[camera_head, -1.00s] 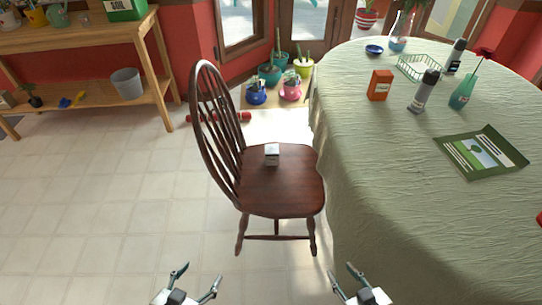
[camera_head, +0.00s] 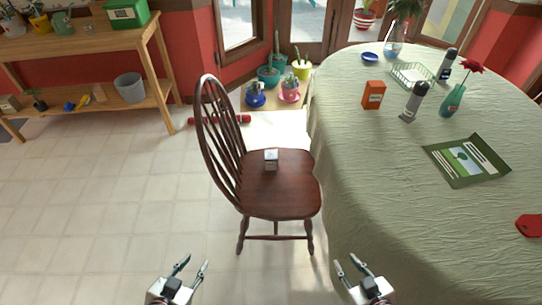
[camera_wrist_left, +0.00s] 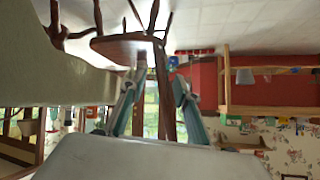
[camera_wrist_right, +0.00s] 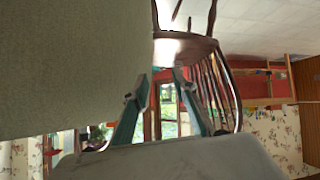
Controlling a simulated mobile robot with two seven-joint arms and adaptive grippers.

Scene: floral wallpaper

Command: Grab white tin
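A small white and grey box-like tin (camera_head: 271,159) stands on the seat of the dark wooden chair (camera_head: 280,190) in the head view. I cannot make it out in the wrist views. My left gripper (camera_head: 194,262) is open and empty, in front of the chair and to its left. My right gripper (camera_head: 346,261) is open and empty, in front of the chair and to its right, beside the tablecloth. Both are well apart from the tin. The fingers also show spread in the left wrist view (camera_wrist_left: 158,85) and the right wrist view (camera_wrist_right: 160,82).
A cloth-covered table (camera_head: 340,190) is close on the right, holding an orange box (camera_head: 373,95), bottles, a vase and a leaflet (camera_head: 467,161). The chair's spindled back (camera_head: 218,130) rises left of the tin. A wooden shelf (camera_head: 100,105) stands far left. Tiled floor is clear left of the chair.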

